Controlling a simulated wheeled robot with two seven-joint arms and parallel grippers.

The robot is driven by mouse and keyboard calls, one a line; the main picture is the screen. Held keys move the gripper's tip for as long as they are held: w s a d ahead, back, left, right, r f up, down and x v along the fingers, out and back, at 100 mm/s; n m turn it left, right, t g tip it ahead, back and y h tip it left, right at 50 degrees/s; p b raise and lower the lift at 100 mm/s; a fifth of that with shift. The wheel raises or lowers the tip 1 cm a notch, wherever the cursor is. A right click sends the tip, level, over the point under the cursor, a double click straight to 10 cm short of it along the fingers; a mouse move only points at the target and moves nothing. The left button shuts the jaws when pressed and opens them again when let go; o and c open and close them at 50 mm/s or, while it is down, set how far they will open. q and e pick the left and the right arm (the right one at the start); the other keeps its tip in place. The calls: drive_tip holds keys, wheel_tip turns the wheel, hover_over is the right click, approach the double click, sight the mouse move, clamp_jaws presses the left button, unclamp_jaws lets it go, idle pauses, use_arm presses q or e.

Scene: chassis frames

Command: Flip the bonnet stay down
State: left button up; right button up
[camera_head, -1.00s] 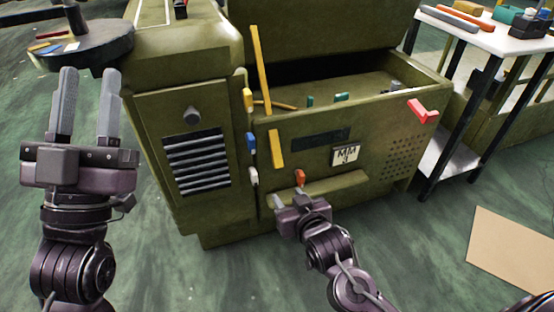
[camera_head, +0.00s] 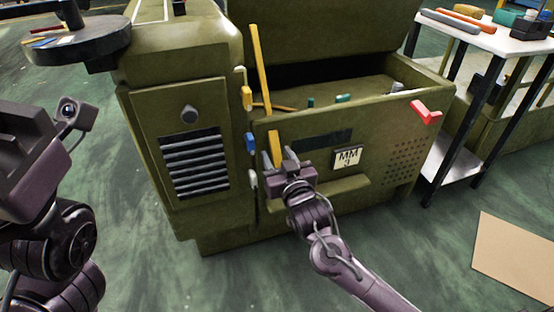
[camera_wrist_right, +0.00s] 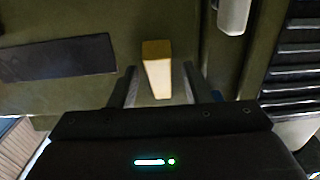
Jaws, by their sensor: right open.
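A long yellow bar (camera_head: 260,70) stands tilted at the open bonnet (camera_head: 320,30) of the green machine. A short yellow lever (camera_head: 274,146) hangs on the front panel below it; I cannot tell for sure which is the stay. My right gripper (camera_head: 278,158) is open and empty at the short lever's lower end. In the right wrist view this lever (camera_wrist_right: 157,70) lies between the two spread fingers (camera_wrist_right: 160,90), with a gap on each side. My left gripper (camera_head: 25,155) is at the left edge, its fingers out of sight.
A blue lever (camera_head: 250,143) and a white lever (camera_head: 253,179) sit left of my right gripper. A red handle (camera_head: 425,112) juts out at the right. A white-topped table (camera_head: 490,35) stands right of the machine. A brown sheet (camera_head: 515,255) lies on the floor.

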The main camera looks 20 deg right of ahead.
drive_tip(key=shift+w, duration=0.5)
drive_tip(key=shift+c, duration=0.3)
clamp_jaws()
